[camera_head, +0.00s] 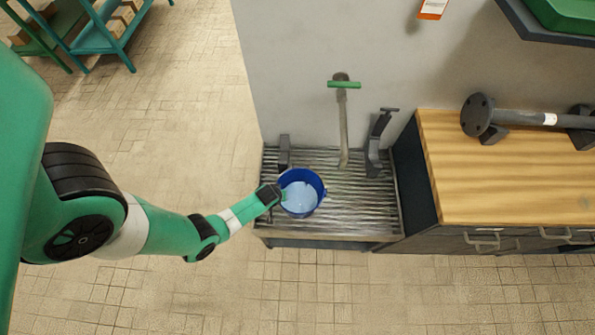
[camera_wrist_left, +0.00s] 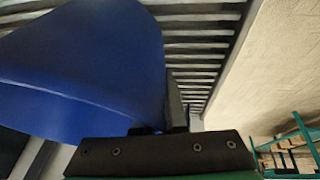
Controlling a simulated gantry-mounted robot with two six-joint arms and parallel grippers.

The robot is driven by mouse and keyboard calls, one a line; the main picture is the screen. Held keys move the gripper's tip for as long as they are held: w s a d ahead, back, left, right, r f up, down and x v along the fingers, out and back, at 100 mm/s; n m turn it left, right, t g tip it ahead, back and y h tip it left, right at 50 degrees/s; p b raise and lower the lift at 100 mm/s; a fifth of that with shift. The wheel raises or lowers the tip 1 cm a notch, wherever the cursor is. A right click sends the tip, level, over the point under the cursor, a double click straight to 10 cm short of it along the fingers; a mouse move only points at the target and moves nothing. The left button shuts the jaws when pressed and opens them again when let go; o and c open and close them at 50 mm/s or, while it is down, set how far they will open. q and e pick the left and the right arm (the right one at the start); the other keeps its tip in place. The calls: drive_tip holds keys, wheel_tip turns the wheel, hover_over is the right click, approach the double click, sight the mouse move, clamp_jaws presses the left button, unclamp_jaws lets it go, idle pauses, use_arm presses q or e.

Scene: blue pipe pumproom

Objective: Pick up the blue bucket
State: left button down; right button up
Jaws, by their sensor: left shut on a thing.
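The blue bucket (camera_head: 301,193) is at the slatted metal grate in the head view, upright, with a pale light-blue inside. My left gripper (camera_head: 277,195) is at the bucket's left rim and is shut on it. In the left wrist view the bucket's blue wall (camera_wrist_left: 90,70) fills the upper left, right against the dark gripper (camera_wrist_left: 165,130). The fingertips are mostly hidden by the bucket and the gripper body. I cannot tell whether the bucket's base touches the grate. My right gripper is not in view.
The grate (camera_head: 355,215) stands against a grey wall, with a green-handled tap pipe (camera_head: 343,120) and dark brackets (camera_head: 377,145) behind the bucket. A wooden-topped cabinet (camera_head: 510,170) with a flanged pipe (camera_head: 520,118) adjoins on the right. Tiled floor is clear in front.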

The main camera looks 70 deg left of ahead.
use_arm(q)
drive_tip(key=shift+r, duration=0.1)
drive_tip(key=shift+r+p, duration=0.6)
drive_tip(key=shift+r, duration=0.25)
drive_tip(key=p+v, duration=0.2)
drive_tip(key=v, duration=0.1)
drive_tip(key=shift+s+a+r, duration=0.25)
drive_tip(key=shift+a+r, duration=0.05)
drive_tip(key=shift+r, duration=0.05)
drive_tip(key=s+d+r+p, duration=0.4)
drive_tip(key=s+r, duration=0.3)
drive_tip(key=s, duration=0.5)
drive_tip(key=shift+r+p, duration=0.3)
drive_tip(key=shift+p, duration=0.35)
